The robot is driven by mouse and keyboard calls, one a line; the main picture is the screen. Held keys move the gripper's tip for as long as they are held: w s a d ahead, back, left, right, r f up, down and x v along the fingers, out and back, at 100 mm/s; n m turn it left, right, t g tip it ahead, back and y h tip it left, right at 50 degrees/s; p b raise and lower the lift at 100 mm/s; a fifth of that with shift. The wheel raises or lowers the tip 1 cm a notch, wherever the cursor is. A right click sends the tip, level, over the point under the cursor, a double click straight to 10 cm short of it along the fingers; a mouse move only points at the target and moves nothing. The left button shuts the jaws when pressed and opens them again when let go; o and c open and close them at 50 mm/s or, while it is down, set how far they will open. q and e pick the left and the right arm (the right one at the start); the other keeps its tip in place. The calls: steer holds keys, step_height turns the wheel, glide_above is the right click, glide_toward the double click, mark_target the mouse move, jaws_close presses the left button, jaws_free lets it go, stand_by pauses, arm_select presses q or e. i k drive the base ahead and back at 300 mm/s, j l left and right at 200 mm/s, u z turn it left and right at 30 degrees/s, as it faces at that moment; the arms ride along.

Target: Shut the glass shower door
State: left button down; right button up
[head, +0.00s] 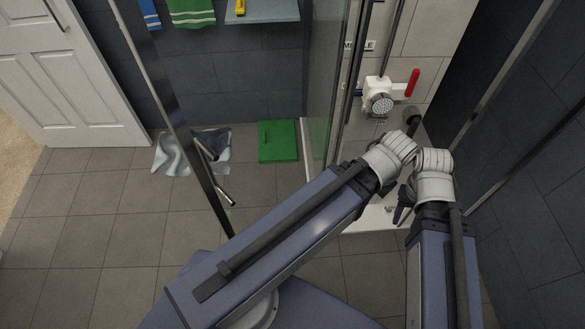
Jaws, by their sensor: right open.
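The glass shower door is clear and hard to see. Its dark metal edge (165,103) slants down the left of the head view, and a bar handle (222,186) sits near the lower part of this edge. The door stands open, away from the shower opening. My right gripper (401,206) is open and empty, above the white shower tray, well to the right of the handle. My left arm reaches across to the right, its white wrist beside the right one. The left gripper's fingers cannot be made out there.
A white shower tray (358,219) lies under my wrists. A glass panel (326,85) stands left of the shower head (380,104) and red lever (412,82). The tiles at left are clear.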

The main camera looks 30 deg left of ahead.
mark_target(128, 13)
steer(key=k+j+z, duration=0.2)
steer(key=z, duration=0.25)
steer(key=k+j+z, duration=0.2)
steer(key=z, duration=0.25)
steer(key=k+z, duration=0.3)
steer(key=z, duration=0.15)
steer(key=k+j+z, duration=0.15)
steer(key=k+z, duration=0.35)
steer(key=k, duration=0.15)
steer(key=k+j+u, duration=0.55)
steer(key=u, duration=0.15)
steer(key=k+j+u, duration=0.3)
steer(key=i+j, duration=0.05)
steer(key=i, duration=0.05)
